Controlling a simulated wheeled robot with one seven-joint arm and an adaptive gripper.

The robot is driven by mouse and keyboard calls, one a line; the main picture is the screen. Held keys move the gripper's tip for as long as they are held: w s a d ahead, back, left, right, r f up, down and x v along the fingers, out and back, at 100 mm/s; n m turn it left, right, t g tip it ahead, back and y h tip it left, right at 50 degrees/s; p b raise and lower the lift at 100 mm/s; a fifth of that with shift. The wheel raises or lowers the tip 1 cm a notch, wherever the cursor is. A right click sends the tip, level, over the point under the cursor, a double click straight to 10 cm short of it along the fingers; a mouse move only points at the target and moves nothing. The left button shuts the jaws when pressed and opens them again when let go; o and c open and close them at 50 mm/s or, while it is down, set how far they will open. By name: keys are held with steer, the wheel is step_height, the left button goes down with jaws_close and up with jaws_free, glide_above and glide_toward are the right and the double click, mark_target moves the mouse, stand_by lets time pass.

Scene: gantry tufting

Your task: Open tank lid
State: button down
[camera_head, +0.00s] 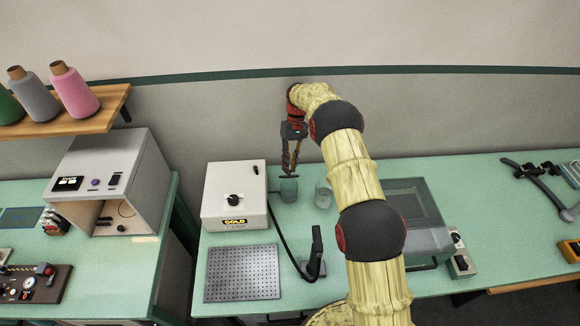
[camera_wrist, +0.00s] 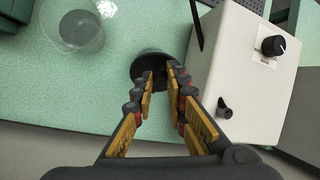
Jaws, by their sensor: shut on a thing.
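A dark round lid (camera_head: 281,177) lies at the jar's top, right under my fingertips. In the wrist view my gripper (camera_wrist: 161,72) has its fingertips close together at the middle of the dark round lid (camera_wrist: 142,62), shut on a small part there that the fingers mostly hide. I cannot tell whether the lid is raised off the jar.
A white control box (camera_head: 235,192) stands close left of the jar; it is at right in the wrist view (camera_wrist: 240,75). An open glass beaker (camera_head: 324,194) stands close right. A black upright handle (camera_head: 316,250) and a perforated plate (camera_head: 242,273) lie nearer.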

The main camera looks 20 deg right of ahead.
steer(key=shift+w, duration=0.15)
stand_by(0.4)
steer(key=c, duration=1.8)
jaws_free()
steer(key=shift+c, duration=0.2)
steer(key=shift+o, duration=0.5)
step_height(320, 180, up, 10)
